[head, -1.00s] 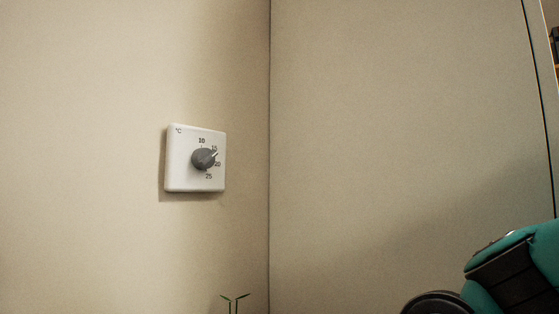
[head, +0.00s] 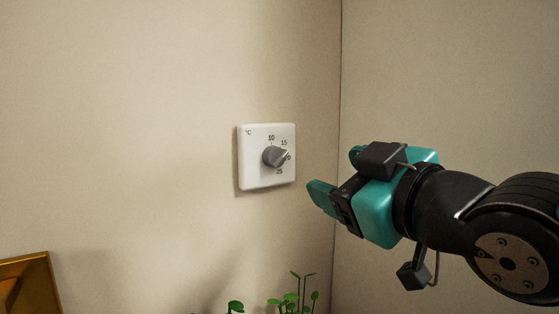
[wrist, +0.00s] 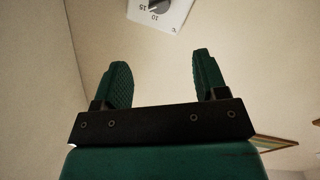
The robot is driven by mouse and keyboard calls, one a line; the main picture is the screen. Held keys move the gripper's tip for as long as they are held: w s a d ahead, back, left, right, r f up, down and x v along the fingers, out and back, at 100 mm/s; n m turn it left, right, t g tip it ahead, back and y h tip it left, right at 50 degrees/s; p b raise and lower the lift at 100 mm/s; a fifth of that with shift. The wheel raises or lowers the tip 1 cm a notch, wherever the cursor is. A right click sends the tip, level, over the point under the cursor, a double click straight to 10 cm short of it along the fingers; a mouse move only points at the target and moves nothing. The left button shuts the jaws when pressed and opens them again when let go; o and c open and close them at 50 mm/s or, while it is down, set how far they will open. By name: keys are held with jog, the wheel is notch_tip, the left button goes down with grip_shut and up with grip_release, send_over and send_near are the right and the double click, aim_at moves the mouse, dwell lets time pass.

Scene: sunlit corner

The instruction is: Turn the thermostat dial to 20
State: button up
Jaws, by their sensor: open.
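A white square thermostat (head: 252,178) is on the left wall near the corner. Its grey dial (head: 272,157) has a pale pointer aimed up and right, apparently between 15 and 20. My gripper (head: 319,197) is to the right of the thermostat and slightly lower, apart from it, its fingers towards the wall. The wrist view shows both fingers (wrist: 161,70) spread with nothing between them. The thermostat (wrist: 176,16) is beyond them at the top edge there, with its dial (wrist: 159,5) partly cut off.
Green plants (head: 296,301) rise at the bottom below the thermostat. A gold frame (head: 35,270) stands at the lower left. The right wall meets the left one close behind my gripper. The wall around the thermostat is bare.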

aim_at(280, 158)
jog(key=p+x, duration=0.3)
jog(key=x, duration=1.2)
jog(key=shift+w+a+r+p, duration=0.1)
jog(key=shift+w+a+p, duration=0.1)
jog(key=shift+p, duration=0.2)
jog(key=shift+w+a, duration=0.1)
jog(key=shift+w, duration=0.25)
jog(key=shift+f, duration=0.2)
jog(key=c, duration=0.9)
